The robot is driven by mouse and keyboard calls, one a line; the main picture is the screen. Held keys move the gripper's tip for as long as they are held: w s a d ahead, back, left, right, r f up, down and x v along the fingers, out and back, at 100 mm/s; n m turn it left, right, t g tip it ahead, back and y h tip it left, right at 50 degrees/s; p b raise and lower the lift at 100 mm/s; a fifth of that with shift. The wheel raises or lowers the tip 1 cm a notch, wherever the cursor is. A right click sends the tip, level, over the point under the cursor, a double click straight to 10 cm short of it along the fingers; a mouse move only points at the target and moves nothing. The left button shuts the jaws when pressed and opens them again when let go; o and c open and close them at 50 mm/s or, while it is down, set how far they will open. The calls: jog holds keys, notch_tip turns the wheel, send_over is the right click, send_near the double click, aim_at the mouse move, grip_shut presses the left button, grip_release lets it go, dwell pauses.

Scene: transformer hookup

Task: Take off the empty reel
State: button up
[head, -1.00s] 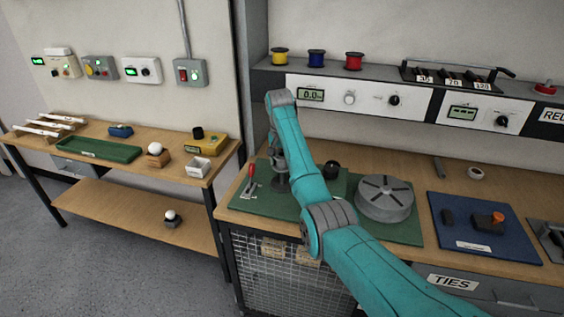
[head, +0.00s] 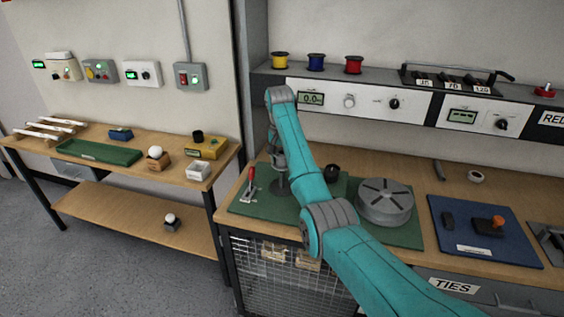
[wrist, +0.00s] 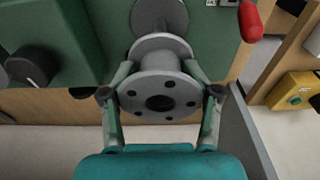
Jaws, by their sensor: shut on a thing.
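A grey empty reel (wrist: 158,84) with a ring of holes in its near flange fills the middle of the wrist view. My gripper (wrist: 160,72) is shut on it, with one finger on each side. Beyond the reel is a grey round base (wrist: 172,12) on the green board; I cannot tell whether the reel is still around a post there. In the head view my gripper (head: 279,163) points down at the left part of the green board (head: 243,207). The reel is mostly hidden there by my arm.
A red-handled lever (head: 251,178) stands close left of my gripper. A black knob (head: 331,172) and a large grey slotted drum (head: 384,202) are to the right. Beyond lies a blue mat (head: 485,245). Full coloured spools (head: 316,61) stand on the shelf above.

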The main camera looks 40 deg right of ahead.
jog(key=shift+r, duration=1.8)
jog(key=shift+c, duration=0.2)
